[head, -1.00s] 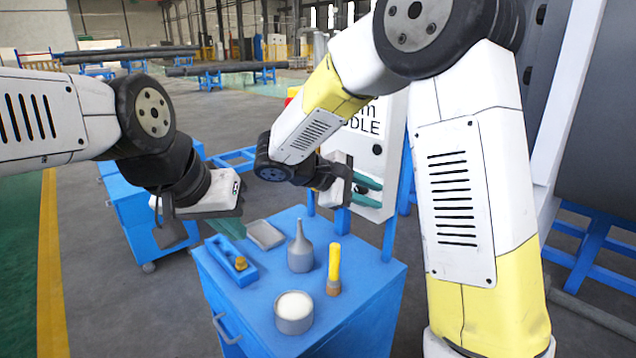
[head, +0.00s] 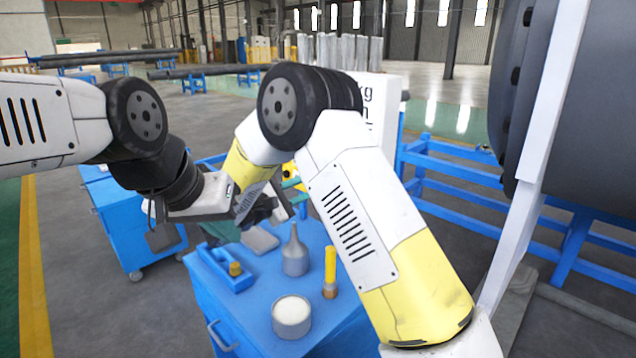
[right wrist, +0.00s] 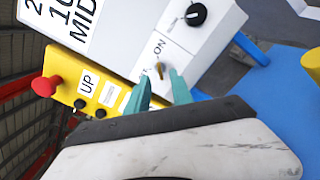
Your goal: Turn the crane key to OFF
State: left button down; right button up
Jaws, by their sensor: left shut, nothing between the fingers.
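The crane key (right wrist: 159,70) is a small brass piece on a white switch panel (right wrist: 185,45) in the right wrist view. The word ON is printed just above it; I cannot read an OFF mark. My right gripper (right wrist: 160,77) has two teal fingers spread apart, with the key showing between and just beyond their tips. I cannot tell whether they touch it. In the head view the right gripper is largely behind my right arm, and the key is hidden. My left gripper (head: 225,230) is shut and empty above the blue cart's back left.
A yellow pendant (right wrist: 85,90) with a red button (right wrist: 46,85) is beside the panel; a black knob (right wrist: 195,14) is above the key. The blue cart (head: 240,310) carries an oil can (head: 295,255), a white-filled tin (head: 292,315), a yellow-handled brush (head: 330,270) and a blue tray (head: 225,268).

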jog(key=shift+x, duration=2.3)
grip_shut()
